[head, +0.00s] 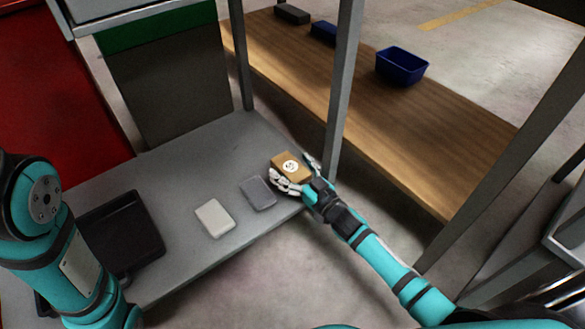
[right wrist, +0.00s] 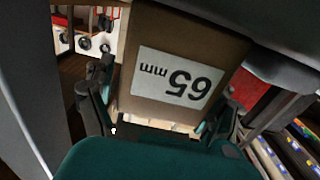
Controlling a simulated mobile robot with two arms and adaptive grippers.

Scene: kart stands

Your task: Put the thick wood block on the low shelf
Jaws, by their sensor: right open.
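The thick wood block (head: 291,165) is brown with a round white mark on top. It is at the right end of a grey metal surface (head: 180,165) in the head view; I cannot tell if it rests on it. My right gripper (head: 294,177) is open, with its fingers on either side of the block. In the right wrist view the block (right wrist: 178,60) fills the space between the fingers (right wrist: 160,112) and shows a white "65 mm" label. My left arm stands at the left; its gripper is out of view.
A grey block (head: 258,193) and a white block (head: 215,217) lie left of the wood block. A black tray (head: 122,236) is further left. A grey post (head: 343,85) stands close behind my right gripper. A wooden board (head: 440,140) beyond holds a blue bin (head: 402,66).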

